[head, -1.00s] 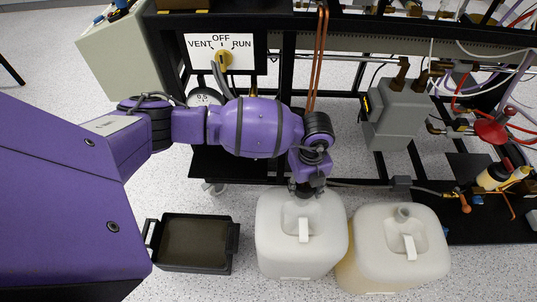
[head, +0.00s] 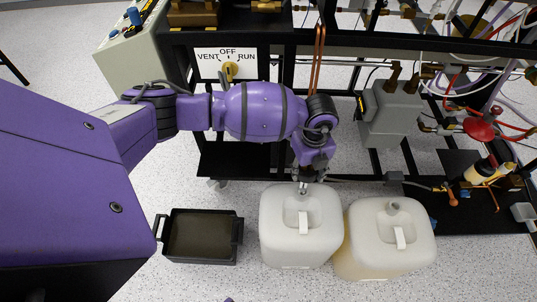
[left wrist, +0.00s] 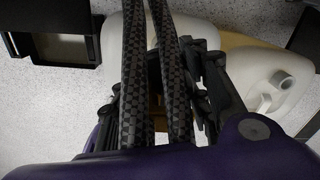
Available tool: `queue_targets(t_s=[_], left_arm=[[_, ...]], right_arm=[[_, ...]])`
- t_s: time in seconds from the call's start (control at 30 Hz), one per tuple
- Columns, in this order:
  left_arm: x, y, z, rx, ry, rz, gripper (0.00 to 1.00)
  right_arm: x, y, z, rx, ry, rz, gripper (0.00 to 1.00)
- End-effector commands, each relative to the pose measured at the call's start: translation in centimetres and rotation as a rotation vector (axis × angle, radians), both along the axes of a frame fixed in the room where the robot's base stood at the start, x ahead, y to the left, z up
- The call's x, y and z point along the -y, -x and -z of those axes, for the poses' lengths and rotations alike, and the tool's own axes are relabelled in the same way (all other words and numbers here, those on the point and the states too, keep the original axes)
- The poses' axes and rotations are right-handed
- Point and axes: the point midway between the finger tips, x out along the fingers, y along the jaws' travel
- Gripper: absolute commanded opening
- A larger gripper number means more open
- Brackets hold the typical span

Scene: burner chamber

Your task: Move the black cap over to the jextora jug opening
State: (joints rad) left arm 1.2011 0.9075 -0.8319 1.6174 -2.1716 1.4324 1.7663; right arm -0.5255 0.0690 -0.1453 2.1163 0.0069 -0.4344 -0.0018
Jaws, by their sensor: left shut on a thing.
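Two white jugs stand side by side on the floor in the head view, a left jug (head: 284,233) and a right jug (head: 368,250). I see no label that tells which is the jextora jug. The right jug's opening (head: 392,208) is uncapped, and it shows in the left wrist view (left wrist: 283,79) too. My left gripper (head: 304,184) points down at the back edge of the left jug, close to its neck. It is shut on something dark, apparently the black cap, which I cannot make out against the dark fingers. My right gripper is out of view.
A dark open tray (head: 239,232) lies left of the jugs. Behind them stands a black frame with a VENT/OFF/RUN panel (head: 207,65), a grey box (head: 388,115), tubing and valves. The floor in front of the jugs is clear.

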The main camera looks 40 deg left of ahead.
Motion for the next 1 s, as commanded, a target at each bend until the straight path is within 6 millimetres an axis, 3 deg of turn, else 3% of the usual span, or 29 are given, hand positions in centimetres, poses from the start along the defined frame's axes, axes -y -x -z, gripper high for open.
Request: queue_targets(t_s=[0.03, 0.57, 1.0], left_arm=[[0.1, -0.3, -1.0, 0.007, 0.001, 0.001, 0.00], [0.1, -0.3, -5.2, 0.007, 0.001, 0.002, 0.00], [0.1, -0.3, -8.7, 0.006, 0.001, 0.001, 0.00]], right_arm=[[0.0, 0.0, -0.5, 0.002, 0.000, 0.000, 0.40], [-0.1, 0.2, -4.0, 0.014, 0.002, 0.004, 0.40], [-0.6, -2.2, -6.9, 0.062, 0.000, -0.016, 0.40]])
